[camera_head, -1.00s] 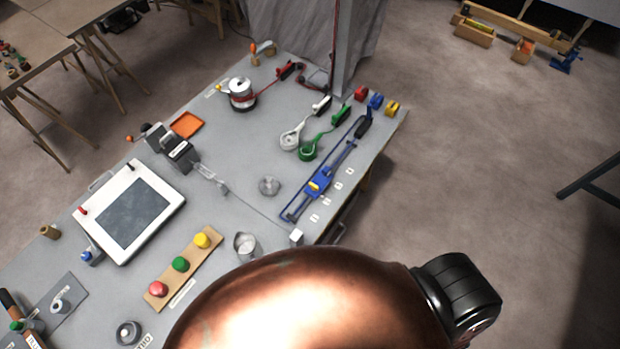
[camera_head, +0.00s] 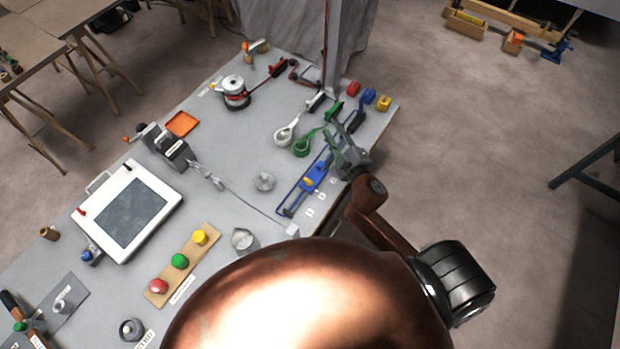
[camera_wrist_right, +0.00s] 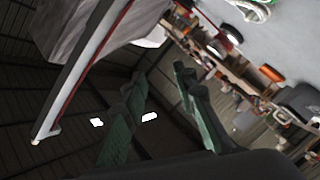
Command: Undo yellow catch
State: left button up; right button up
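A small yellow block-like piece (camera_head: 384,103), which looks like the yellow catch, sits near the table's far right corner, at the right end of a row with a red piece (camera_head: 353,89) and a blue piece (camera_head: 369,96). Its fine shape is too small to tell. My right gripper (camera_head: 344,134) is over the table's right edge, left of and nearer than the yellow piece, apart from it. In the right wrist view its two green-grey fingers (camera_wrist_right: 160,76) are spread with nothing between them. The yellow piece cannot be made out in that view. My left gripper is not in view.
A blue tool with a yellow part (camera_head: 314,176) lies beside and partly behind my right gripper. A green-handled ring (camera_head: 302,146) and a white one (camera_head: 286,134) lie left of it. A grey post (camera_head: 333,50) stands behind.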

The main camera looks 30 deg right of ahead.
jog(key=w+a+r+n+t+y, duration=0.1)
jog(key=a+r+n+t+y, duration=0.1)
jog(key=a+r+n+y, duration=1.05)
jog(key=s+a+f+n+g+y, duration=0.1)
jog(key=s+a+f+n+g, duration=0.1)
jog(key=s+a+n+g, duration=0.3)
jog(key=a+f+n+g+y, duration=0.2)
jog(key=a+n+g, duration=0.1)
jog(key=a+n, duration=0.4)
jog(key=n+g+h, duration=0.7)
jog(key=n+h, duration=0.1)
jog(key=h, duration=0.4)
send_near(309, 180)
jog(key=x, duration=0.7)
jog(key=shift+p, duration=0.35)
jog(key=shift+x, duration=0.75)
jog(key=shift+c, duration=0.2)
grip_shut()
